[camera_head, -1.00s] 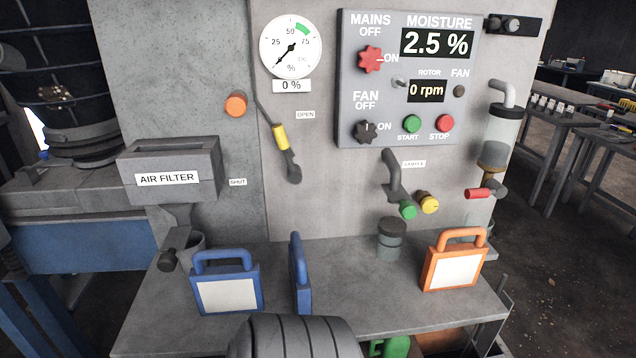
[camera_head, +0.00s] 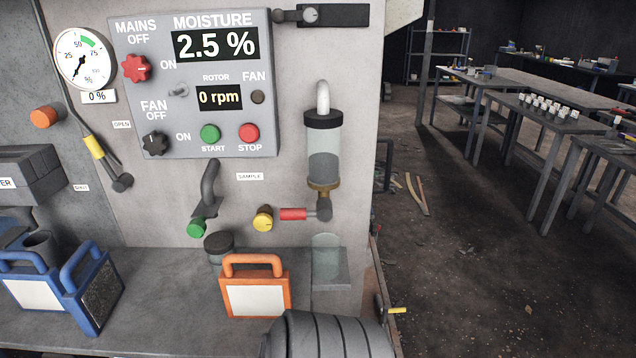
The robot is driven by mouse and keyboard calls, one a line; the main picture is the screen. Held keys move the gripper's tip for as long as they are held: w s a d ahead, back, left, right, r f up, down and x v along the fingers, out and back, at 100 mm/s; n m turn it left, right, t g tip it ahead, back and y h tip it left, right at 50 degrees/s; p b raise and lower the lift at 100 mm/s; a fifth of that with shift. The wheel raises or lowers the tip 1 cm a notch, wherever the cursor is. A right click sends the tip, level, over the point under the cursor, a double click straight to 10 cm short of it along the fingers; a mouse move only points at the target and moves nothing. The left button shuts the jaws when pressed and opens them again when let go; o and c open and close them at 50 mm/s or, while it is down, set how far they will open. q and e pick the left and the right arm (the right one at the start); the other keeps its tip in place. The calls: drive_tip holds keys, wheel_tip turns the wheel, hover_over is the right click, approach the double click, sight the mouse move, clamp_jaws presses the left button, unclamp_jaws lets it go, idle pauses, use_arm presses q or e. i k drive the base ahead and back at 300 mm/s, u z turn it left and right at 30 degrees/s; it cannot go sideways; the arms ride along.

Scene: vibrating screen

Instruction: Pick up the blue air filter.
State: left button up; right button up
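Two blue-framed filters with handles stand upright on the grey shelf at the left. One (camera_head: 30,290) shows a white face and is cut by the left picture edge. The other (camera_head: 98,290) stands beside it at an angle and shows a dark mesh face. The grey air filter housing (camera_head: 28,172) is on the wall above them, partly out of view. An orange-framed filter (camera_head: 256,292) stands farther right on the shelf. Neither gripper shows. A dark ribbed part, probably mine, is at the bottom middle.
The grey shelf (camera_head: 165,295) is bare between the blue and orange filters. A control panel (camera_head: 195,85), a gauge (camera_head: 85,58), a glass sampler (camera_head: 324,150) and a red-handled valve (camera_head: 294,214) are on the wall. Open floor (camera_head: 470,270) and work tables (camera_head: 555,120) lie to the right.

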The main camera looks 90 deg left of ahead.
sight(38, 288)
drive_tip(key=u, duration=4)
